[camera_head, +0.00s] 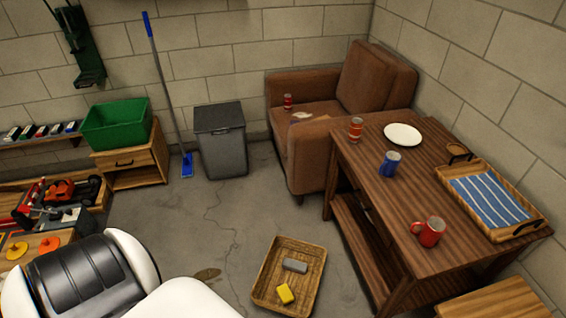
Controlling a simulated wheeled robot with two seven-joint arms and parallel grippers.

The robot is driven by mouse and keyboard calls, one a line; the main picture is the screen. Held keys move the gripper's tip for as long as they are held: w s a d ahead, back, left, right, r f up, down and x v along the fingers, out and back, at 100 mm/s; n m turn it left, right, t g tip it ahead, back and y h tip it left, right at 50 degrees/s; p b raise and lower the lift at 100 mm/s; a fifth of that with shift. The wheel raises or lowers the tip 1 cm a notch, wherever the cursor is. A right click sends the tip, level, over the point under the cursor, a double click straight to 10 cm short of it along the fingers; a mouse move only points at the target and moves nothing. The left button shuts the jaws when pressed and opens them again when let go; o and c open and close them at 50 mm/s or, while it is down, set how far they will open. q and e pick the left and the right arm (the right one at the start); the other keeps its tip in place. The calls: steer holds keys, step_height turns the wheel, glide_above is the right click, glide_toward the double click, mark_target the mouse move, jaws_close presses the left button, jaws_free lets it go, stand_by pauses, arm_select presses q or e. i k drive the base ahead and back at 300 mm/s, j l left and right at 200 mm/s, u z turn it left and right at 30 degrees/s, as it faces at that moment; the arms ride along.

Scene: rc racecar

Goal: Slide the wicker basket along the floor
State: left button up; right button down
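The wicker basket (262,292) is a shallow, rectangular, tan basket on the grey concrete floor, at the bottom centre of the head view. Inside it lie a grey block (294,265) and a yellow block (286,293). White and black parts of my own body fill the lower left, to the left of the basket. Neither of my grippers shows in this view, so nothing is seen touching the basket.
A wooden table (365,165) with a shelf below stands right of the basket. A brown armchair (372,80), a grey bin (221,140) and a blue mop (163,80) stand along the back. Floor between basket and bin is clear.

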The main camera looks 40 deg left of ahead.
mark_target(304, 297)
steer(key=j+z, duration=0.2)
steer(key=j, duration=0.3)
steer(key=j+z, duration=0.2)
steer(key=j, duration=0.25)
steer(key=j+z, duration=0.2)
steer(key=j, duration=0.3)
steer(key=j+z, duration=0.2)
steer(key=j, duration=0.25)
steer(key=k+j+z, duration=0.2)
steer(key=j, duration=0.25)
steer(key=k+j+z, duration=0.2)
steer(key=j, duration=0.25)
steer(key=i+j, duration=0.05)
steer(key=i, duration=0.05)
